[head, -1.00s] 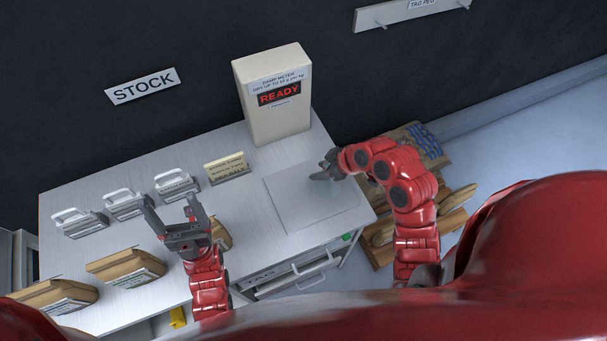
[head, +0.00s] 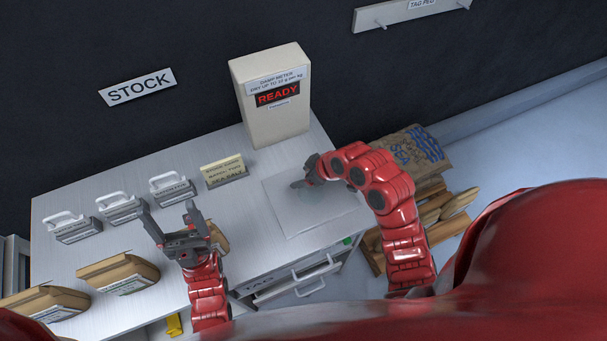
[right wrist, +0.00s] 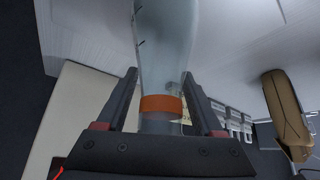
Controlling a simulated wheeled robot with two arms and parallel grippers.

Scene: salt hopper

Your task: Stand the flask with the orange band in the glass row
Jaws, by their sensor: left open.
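The flask with the orange band (right wrist: 161,104) is pale, clear glass; it stands out in the right wrist view between my right gripper's fingers (right wrist: 160,80). In the head view my right gripper (head: 305,175) is low over the grey square plate on the bench, and the flask is too faint there to make out clearly. I cannot make out a glass row in these views.
The bench (head: 110,240) carries a damp meter (head: 272,100) reading READY, a card stand (head: 225,172), several handled containers (head: 122,208) and brown packets (head: 118,273). A drawer (head: 298,278) shows at its front. Sacks (head: 415,150) lie on a pallet to the right.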

